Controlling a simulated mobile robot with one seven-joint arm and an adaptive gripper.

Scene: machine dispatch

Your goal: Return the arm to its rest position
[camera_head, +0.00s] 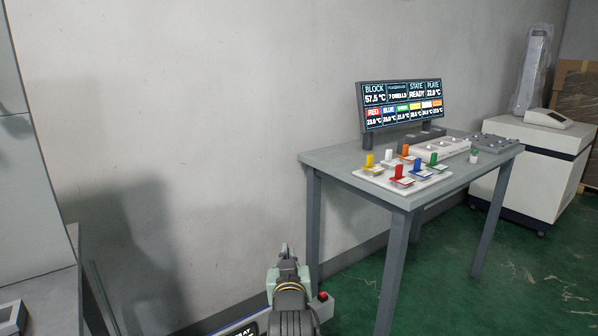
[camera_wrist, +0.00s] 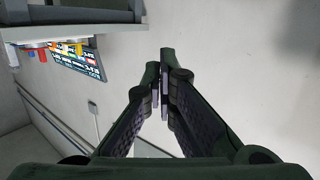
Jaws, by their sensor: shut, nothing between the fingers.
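My gripper (camera_wrist: 160,80) shows in the wrist view with its two dark fingers close together at the tips and nothing between them. In the head view my arm stands at the bottom centre, in front of the grey wall and to the left of the table. The gripper end (camera_head: 285,250) points up and away there, and its fingers are too small to make out. It is apart from the table and touches nothing that I can see.
A grey table (camera_head: 330,160) at the right holds a display (camera_head: 400,106), a white board with coloured pieces (camera_head: 375,180) and a row of blocks. A white cabinet (camera_head: 525,165) stands behind it. Another surface (camera_head: 45,300) is at the lower left. Green floor is open at the lower right.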

